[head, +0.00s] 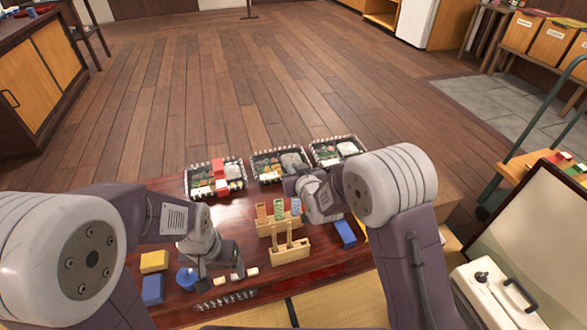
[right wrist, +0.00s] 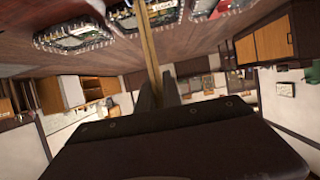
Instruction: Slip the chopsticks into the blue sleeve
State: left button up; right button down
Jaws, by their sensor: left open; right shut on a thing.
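The blue sleeve (head: 296,206) stands upright at the right end of a row with an orange sleeve (head: 262,210) and a green sleeve (head: 279,209) in a tan wooden rack (head: 268,230). My right gripper (head: 292,186) is just behind and above the blue sleeve. It is shut on tan chopsticks (right wrist: 148,40), seen in the right wrist view as a thin bar running up from the fingers. In the head view the held chopsticks are hard to make out. My left gripper (head: 221,274) is open and low over the table's left part, apart from the rack.
Several bento boxes (head: 215,180) line the far edge of the dark red table (head: 325,265). Blue blocks (head: 345,232) and a yellow block (head: 154,261) lie at the sides.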

jog(key=shift+f, duration=0.15)
jog(key=c, duration=1.4)
grip_release()
jog(key=shift+c, duration=0.2)
jog(key=shift+o, duration=0.4)
jog(key=o, duration=0.4)
